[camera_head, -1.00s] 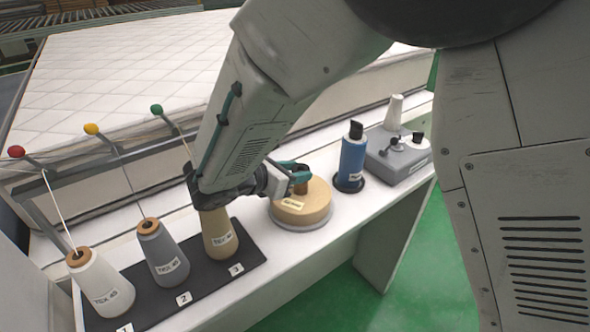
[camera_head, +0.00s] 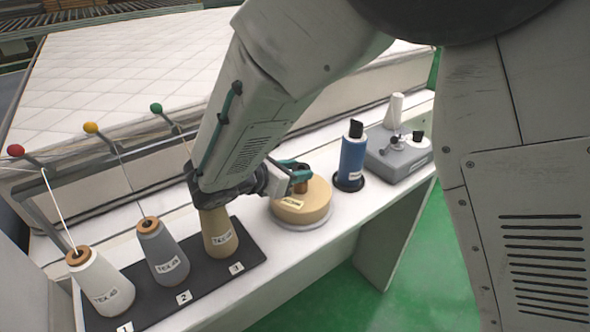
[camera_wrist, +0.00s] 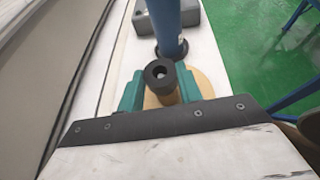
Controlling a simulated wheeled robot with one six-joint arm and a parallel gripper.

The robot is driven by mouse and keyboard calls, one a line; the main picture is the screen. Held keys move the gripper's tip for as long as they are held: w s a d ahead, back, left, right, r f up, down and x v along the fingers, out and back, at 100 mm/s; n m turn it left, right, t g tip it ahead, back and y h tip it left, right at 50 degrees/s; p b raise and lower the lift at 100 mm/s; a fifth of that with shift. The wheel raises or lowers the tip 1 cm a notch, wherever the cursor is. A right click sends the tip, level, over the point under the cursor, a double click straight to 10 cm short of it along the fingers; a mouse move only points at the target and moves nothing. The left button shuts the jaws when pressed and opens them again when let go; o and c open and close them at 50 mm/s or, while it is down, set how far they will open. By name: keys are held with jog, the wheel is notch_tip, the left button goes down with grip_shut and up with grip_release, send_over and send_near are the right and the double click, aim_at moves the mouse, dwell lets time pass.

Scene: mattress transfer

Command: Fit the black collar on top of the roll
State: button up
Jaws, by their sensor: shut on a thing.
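The black collar (camera_wrist: 160,76), a dark ring with a hole, shows in the wrist view between my teal fingertips (camera_wrist: 161,90). My gripper is shut on it. A brown core (camera_wrist: 169,98) shows just below the collar; whether the two are seated together cannot be told. In the head view, my gripper (camera_head: 292,174) is over the wide tan roll (camera_head: 307,207), at the brown core (camera_head: 300,187) in its middle. The collar is not distinguishable there. The roll lies flat on a pale round base, and its edge also shows behind the right finger in the wrist view (camera_wrist: 205,84).
A blue cylinder with a black top (camera_head: 353,158) stands just right of the roll, beside a grey box (camera_head: 398,157). Thread cones, including a grey one (camera_head: 162,252), stand on a black mat (camera_head: 215,277) at left. A mattress (camera_head: 110,80) lies behind the white table.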

jog(key=shift+r, duration=0.4)
jog(key=shift+r, duration=0.1)
dwell(1.0)
jog(key=shift+f, duration=0.5)
jog(key=shift+f, duration=0.2)
